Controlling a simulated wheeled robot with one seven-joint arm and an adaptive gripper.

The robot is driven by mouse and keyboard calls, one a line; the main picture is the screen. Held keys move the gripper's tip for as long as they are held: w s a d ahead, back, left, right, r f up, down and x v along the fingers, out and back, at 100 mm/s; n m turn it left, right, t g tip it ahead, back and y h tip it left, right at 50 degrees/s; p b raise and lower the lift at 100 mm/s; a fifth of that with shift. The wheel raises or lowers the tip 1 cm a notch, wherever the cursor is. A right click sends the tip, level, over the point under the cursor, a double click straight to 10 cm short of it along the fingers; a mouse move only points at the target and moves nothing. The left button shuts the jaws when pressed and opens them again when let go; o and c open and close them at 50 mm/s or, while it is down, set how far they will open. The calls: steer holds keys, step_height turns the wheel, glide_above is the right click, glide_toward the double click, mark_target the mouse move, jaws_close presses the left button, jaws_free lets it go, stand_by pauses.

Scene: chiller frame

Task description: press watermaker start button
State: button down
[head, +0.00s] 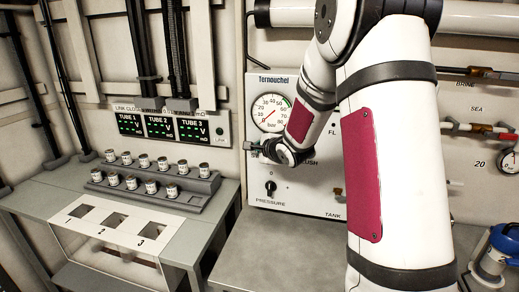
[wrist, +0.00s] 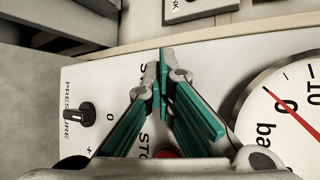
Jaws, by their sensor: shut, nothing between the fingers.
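The white watermaker panel (head: 258,82), headed "Ternouchel", stands in the middle of the head view, with a round pressure gauge (head: 271,112) at its upper left. My gripper (head: 251,147) is in front of the panel's left part, below the gauge. In the wrist view, which shows the panel turned sideways, my gripper (wrist: 162,75) is shut and empty, its fingertips over the panel. A letter "S" shows beside the fingertips. A red part (wrist: 167,154) shows between the finger bases beside "STO". I cannot make out the start button; the fingers hide part of the panel.
The pressure knob (head: 270,187) is low on the panel and also shows in the wrist view (wrist: 77,115). A grey worktop (head: 275,240) lies below. Left are a rack of small canisters (head: 150,187) and a tube display (head: 160,127). Pipes run at right.

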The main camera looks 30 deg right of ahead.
steer(key=shift+s+a+p, duration=0.3)
steer(key=shift+s+a, duration=0.3)
steer(key=shift+s, duration=0.05)
steer(key=shift+s+a+p, duration=0.55)
steer(key=shift+s+a, duration=1.2)
steer(key=s+a+r+n+g, duration=0.2)
steer(key=s+a+r+n, duration=0.25)
steer(key=s+n, duration=0.2)
steer(key=s+a+r+n+g, duration=0.25)
steer(key=s+r+n, duration=0.25)
steer(key=s, duration=0.3)
steer(key=s+a+n+g, duration=0.1)
steer(key=s+a+n, duration=0.1)
steer(key=s, duration=0.5)
steer(key=s+a+n+g, duration=0.1)
steer(key=s+a+n, duration=0.2)
steer(key=s+n, duration=0.2)
steer(key=s+a+r+n+g+y, duration=0.1)
steer(key=s+n, duration=0.3)
steer(key=s, duration=0.4)
steer(key=shift+s+a, duration=0.3)
steer(key=shift+a, duration=0.5)
